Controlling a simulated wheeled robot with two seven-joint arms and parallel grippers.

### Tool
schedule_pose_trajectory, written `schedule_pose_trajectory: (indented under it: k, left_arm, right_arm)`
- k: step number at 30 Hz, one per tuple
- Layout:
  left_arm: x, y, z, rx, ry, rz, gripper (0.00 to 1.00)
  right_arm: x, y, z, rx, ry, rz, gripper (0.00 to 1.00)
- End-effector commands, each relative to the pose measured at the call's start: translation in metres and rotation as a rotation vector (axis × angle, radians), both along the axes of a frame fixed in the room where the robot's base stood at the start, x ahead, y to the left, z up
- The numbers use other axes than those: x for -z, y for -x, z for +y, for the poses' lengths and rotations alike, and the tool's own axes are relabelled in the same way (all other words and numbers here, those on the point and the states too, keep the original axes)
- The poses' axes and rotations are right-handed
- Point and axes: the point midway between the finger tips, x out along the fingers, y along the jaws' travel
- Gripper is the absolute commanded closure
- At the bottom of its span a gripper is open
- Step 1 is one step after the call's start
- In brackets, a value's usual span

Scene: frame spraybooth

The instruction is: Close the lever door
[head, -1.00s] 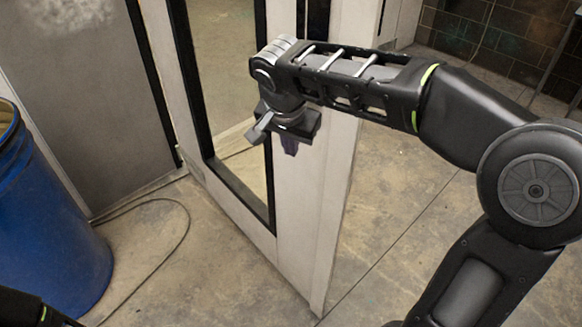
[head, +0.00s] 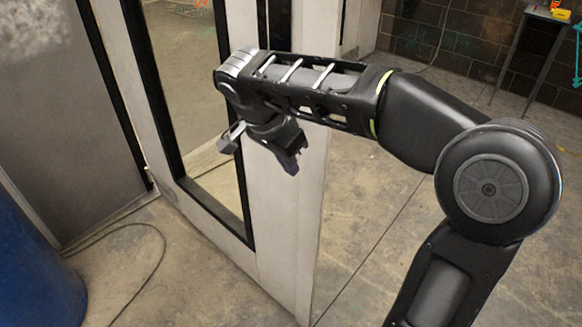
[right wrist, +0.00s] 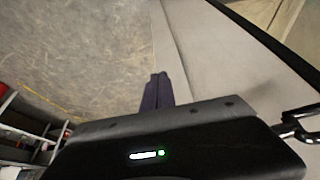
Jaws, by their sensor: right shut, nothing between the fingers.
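The lever door (head: 284,240) is a pale framed door with a dark-edged glass pane, standing open at an angle in the head view. A metal lever handle (head: 231,137) shows at the left of my right wrist; it also shows at the right edge of the right wrist view (right wrist: 292,126). My right gripper (head: 291,168) points down in front of the door's free-edge side, shut and empty. In the right wrist view its fingers (right wrist: 157,92) are together beside the pale door face (right wrist: 215,60). Whether they touch the door I cannot tell. My left gripper is not in view.
A blue barrel (head: 35,270) stands at the lower left, with a dark cable (head: 160,250) on the floor beside it. A grey panel (head: 65,120) is behind. Concrete floor (head: 375,230) right of the door is open. A small table (head: 545,15) stands at the far right.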

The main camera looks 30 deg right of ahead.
Motion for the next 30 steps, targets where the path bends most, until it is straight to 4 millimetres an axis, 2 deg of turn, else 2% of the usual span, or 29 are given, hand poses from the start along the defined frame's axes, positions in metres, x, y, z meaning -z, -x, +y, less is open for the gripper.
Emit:
schedule_pose_trajectory:
  k: [1, 5, 6, 7, 13, 16, 21, 30]
  left_arm:
    - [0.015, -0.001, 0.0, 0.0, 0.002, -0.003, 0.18]
    - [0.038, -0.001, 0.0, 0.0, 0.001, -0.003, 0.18]
    - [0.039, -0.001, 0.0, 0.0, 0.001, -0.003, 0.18]
    - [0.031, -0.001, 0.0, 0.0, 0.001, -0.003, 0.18]
    - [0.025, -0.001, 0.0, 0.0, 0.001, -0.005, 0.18]
    - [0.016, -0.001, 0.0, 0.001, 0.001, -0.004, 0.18]
    - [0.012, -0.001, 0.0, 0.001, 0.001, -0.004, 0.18]
    - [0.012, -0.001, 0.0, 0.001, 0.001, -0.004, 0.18]
  right_arm:
    - [0.015, 0.0, -0.003, 0.002, 0.0, 0.0, 1.0]
    - [0.036, -0.002, -0.01, 0.001, 0.0, 0.0, 1.0]
    - [0.039, -0.003, -0.013, 0.002, 0.0, 0.001, 1.0]
    - [0.039, -0.003, -0.016, 0.002, 0.001, 0.005, 1.0]
    - [0.077, -0.006, -0.03, 0.002, 0.0, 0.006, 1.0]
    - [0.071, -0.011, -0.048, 0.005, 0.0, 0.001, 1.0]
    - [0.073, -0.015, -0.064, 0.001, 0.0, 0.001, 1.0]
    - [0.074, -0.017, -0.068, 0.0, 0.0, 0.0, 1.0]
